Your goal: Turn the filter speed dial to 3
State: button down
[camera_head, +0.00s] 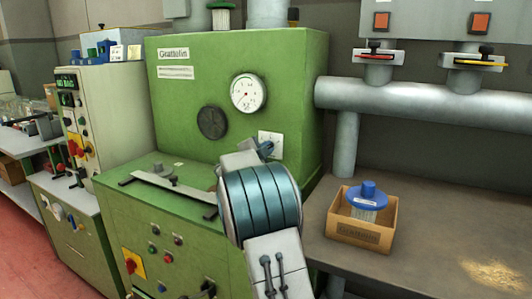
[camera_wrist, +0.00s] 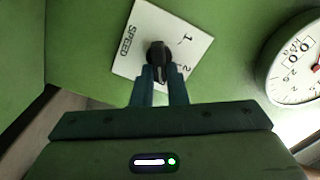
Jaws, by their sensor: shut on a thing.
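The filter speed dial (camera_wrist: 158,54) is a dark knob on a white plate (camera_wrist: 128,42) marked SPEED on the green machine. In the wrist view the numerals 1 and 2 show on the plate; any 3 is hidden or out of sight. My gripper (camera_wrist: 160,76) has its two fingers shut on the knob. In the head view the plate (camera_head: 276,138) sits on the machine's front, right of centre, with my gripper (camera_head: 264,149) against it. The knob's exact pointer setting cannot be told.
A round white gauge (camera_head: 248,93) is above and left of the plate; it also shows in the wrist view (camera_wrist: 298,72). A dark round disc (camera_head: 212,122) is further left. A cardboard box (camera_head: 345,232) with a blue-topped item stands on the bench at right. A grey pipe (camera_head: 420,101) runs behind.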

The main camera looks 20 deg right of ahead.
jog(key=shift+f, duration=0.15)
dwell(0.3)
jog(key=c, duration=1.4)
grip_release()
jog(key=shift+s, duration=0.1)
jog(key=shift+c, duration=0.2)
jog(key=v, duration=1.4)
jog(key=shift+p, duration=0.4)
jog(key=shift+d, duration=0.1)
